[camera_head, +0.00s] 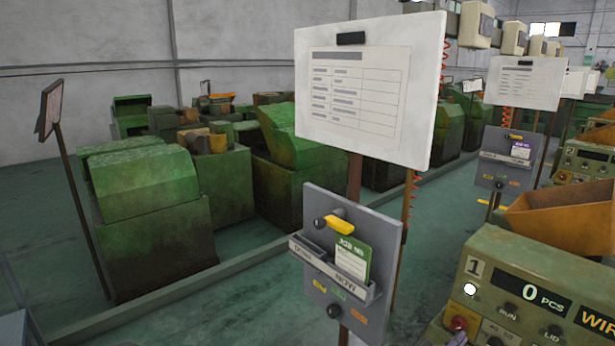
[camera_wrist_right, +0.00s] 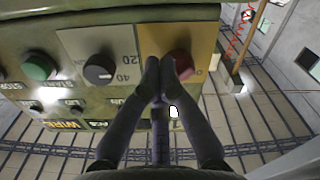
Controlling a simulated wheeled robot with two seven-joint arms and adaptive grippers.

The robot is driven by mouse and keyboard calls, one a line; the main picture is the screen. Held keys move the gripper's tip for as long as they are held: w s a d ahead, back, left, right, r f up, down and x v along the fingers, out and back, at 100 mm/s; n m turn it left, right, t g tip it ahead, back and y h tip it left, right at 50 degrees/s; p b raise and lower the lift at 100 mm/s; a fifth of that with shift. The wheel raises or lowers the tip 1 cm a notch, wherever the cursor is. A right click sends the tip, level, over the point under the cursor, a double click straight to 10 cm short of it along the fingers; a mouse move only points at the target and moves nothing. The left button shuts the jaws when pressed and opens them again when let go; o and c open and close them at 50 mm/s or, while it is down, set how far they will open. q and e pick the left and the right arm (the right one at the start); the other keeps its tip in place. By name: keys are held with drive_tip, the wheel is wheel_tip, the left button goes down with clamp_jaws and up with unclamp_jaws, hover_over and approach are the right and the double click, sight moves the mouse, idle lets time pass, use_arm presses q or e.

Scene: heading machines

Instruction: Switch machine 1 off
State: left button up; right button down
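Machine 1 (camera_head: 480,262) stands at the lower right in the head view, with a "1" label, a white lit dot below it and a counter (camera_head: 541,294) reading 0 PCS. Its red knob (camera_head: 459,323) sits on a yellow plate at the panel's lower left. The right wrist view shows the panel upside down, with the red knob (camera_wrist_right: 184,66) just beyond my right gripper (camera_wrist_right: 161,66). The fingers are together, with nothing seen between them. The fingertips overlap the knob's left edge in the picture; I cannot tell whether they touch it. My left gripper is not in view.
Beside the knob in the wrist view are a black dial (camera_wrist_right: 98,69) and a green START button (camera_wrist_right: 40,67). A signboard post with a grey card holder (camera_head: 338,262) stands left of machine 1. An orange hopper (camera_head: 560,215) is behind it. Green machines (camera_head: 150,215) stand further left.

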drive_tip(key=shift+s+d+f, duration=0.15)
drive_tip(key=shift+s, duration=0.05)
drive_tip(key=shift+p+v, duration=1.25)
drive_tip(key=shift+v, duration=1.75)
